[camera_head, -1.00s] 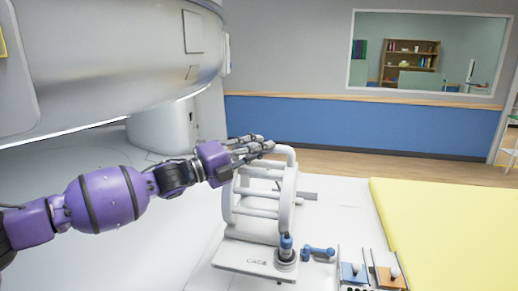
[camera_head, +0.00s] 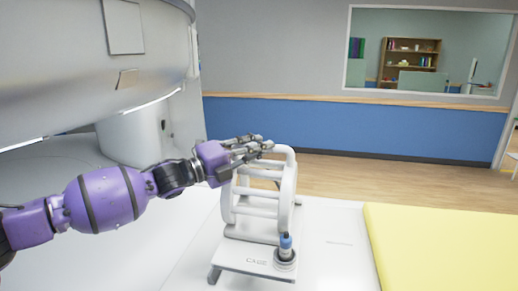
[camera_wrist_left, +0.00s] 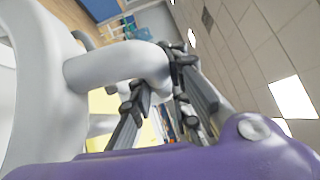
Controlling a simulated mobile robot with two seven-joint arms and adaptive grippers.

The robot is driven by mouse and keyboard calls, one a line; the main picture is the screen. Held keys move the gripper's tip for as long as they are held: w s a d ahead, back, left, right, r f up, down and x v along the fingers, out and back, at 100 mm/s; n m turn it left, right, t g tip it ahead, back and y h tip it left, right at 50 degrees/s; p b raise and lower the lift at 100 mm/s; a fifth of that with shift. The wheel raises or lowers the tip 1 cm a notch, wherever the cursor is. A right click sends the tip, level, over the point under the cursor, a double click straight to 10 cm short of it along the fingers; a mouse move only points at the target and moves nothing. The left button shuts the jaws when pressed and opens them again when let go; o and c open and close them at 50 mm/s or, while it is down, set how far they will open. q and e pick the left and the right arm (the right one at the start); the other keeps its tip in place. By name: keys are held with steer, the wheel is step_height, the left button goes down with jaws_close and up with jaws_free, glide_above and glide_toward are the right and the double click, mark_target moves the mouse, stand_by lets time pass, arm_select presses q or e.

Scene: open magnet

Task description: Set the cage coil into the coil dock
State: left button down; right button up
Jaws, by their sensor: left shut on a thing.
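The white cage coil (camera_head: 285,206), with its ring, bars and flat base marked CAGE, is upright in the middle of the head view. A blue-tipped plug (camera_head: 286,244) stands in a round grey socket on its base. My left gripper (camera_head: 258,147) is shut on the coil's curved top handle. In the left wrist view, the dark fingers (camera_wrist_left: 160,90) close around the white handle (camera_wrist_left: 115,62). I cannot tell how far the base is above the white surface. I cannot make out a coil dock. My right gripper is not in view.
The large white scanner (camera_head: 95,60) fills the upper left. A yellow pad (camera_head: 445,250) lies to the right of the white surface (camera_head: 335,245), which is clear beside the coil. A blue-and-grey wall (camera_head: 350,125) with a window stands behind.

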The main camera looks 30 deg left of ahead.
mark_target(259, 165)
arm_select(q)
steer(key=shift+w+r, duration=0.2)
steer(key=shift+r, duration=0.05)
steer(key=shift+s+f+b, duration=0.2)
steer(key=shift+f+b, duration=0.15)
steer(key=shift+f, duration=0.55)
step_height(259, 165, down, 4)
steer(key=shift+w+r+b, duration=0.1)
steer(key=shift+r+b, duration=0.1)
steer(key=shift+b, duration=0.5)
steer(key=shift+f+b, duration=0.45)
steer(key=shift+f, duration=1.15)
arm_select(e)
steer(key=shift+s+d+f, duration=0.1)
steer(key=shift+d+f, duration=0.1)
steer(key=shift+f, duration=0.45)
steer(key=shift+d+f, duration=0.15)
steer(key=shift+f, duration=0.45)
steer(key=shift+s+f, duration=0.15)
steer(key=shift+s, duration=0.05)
arm_select(q)
steer(key=shift+s+d, duration=0.1)
steer(key=shift+s, duration=0.2)
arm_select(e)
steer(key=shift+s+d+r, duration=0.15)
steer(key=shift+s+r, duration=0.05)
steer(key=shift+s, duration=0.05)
